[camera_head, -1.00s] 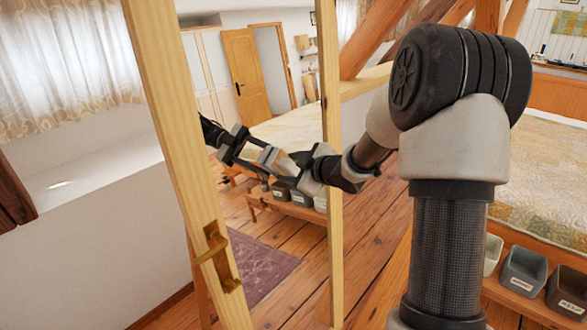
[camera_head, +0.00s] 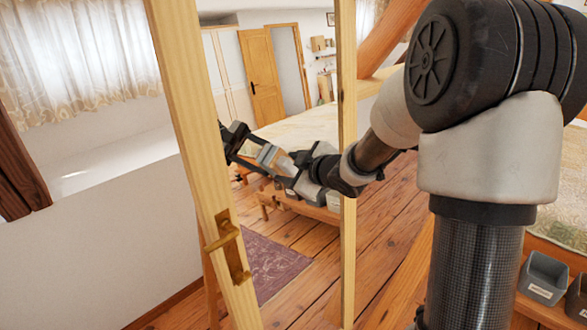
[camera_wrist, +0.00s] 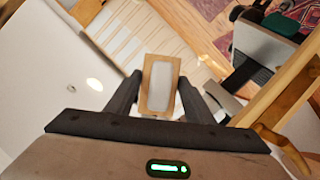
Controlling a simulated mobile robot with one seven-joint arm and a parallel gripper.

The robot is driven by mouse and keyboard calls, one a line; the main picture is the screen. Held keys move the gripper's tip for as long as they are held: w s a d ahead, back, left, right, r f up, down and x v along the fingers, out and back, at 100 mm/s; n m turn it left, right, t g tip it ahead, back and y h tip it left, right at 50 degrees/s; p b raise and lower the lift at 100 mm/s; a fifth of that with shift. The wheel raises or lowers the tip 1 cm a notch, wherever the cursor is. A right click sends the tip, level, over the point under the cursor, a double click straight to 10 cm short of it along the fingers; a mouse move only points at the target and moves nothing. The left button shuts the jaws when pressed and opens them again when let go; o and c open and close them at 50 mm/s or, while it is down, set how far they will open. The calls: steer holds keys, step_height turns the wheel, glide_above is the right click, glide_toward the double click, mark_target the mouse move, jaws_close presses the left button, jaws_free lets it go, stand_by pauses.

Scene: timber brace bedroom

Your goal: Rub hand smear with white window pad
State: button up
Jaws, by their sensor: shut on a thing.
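My gripper (camera_head: 229,140) reaches left across the opening of a light wooden window frame (camera_head: 190,130), its tip near the left post. In the wrist view my gripper (camera_wrist: 160,95) is shut on the white window pad (camera_wrist: 164,85), a pale block with a tan, wood-like rim. The pad is too small to make out in the head view. I cannot make out the hand smear in either view, nor whether the pad touches glass.
A brass-coloured handle (camera_head: 228,243) sits on the frame's left post. A white wall with a sill (camera_head: 90,172) is at the left. A bed (camera_head: 300,130) stands behind, with a purple rug (camera_head: 270,262) on the plank floor. Grey bins (camera_head: 543,278) are at lower right.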

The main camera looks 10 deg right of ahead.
steer(key=shift+s+d+r+p, duration=0.15)
steer(key=shift+s+d+p, duration=0.15)
steer(key=shift+s+d, duration=0.25)
steer(key=shift+s+d+r+p, duration=0.15)
steer(key=shift+s+d+p, duration=0.2)
steer(key=shift+s, duration=0.25)
steer(key=shift+s+d+r+p, duration=0.1)
steer(key=shift+s+d+p, duration=0.1)
steer(key=shift+s+d, duration=0.35)
steer(key=shift+s+d+p, duration=0.15)
steer(key=shift+s+d, duration=0.15)
steer(key=shift+s, duration=0.4)
steer(key=shift+s+d+r+p, duration=0.1)
steer(key=shift+s+d+p, duration=0.15)
steer(key=shift+s+d, duration=0.3)
steer(key=shift+s+d+r+p, duration=0.1)
steer(key=shift+s+d+p, duration=0.2)
steer(key=shift+s, duration=0.3)
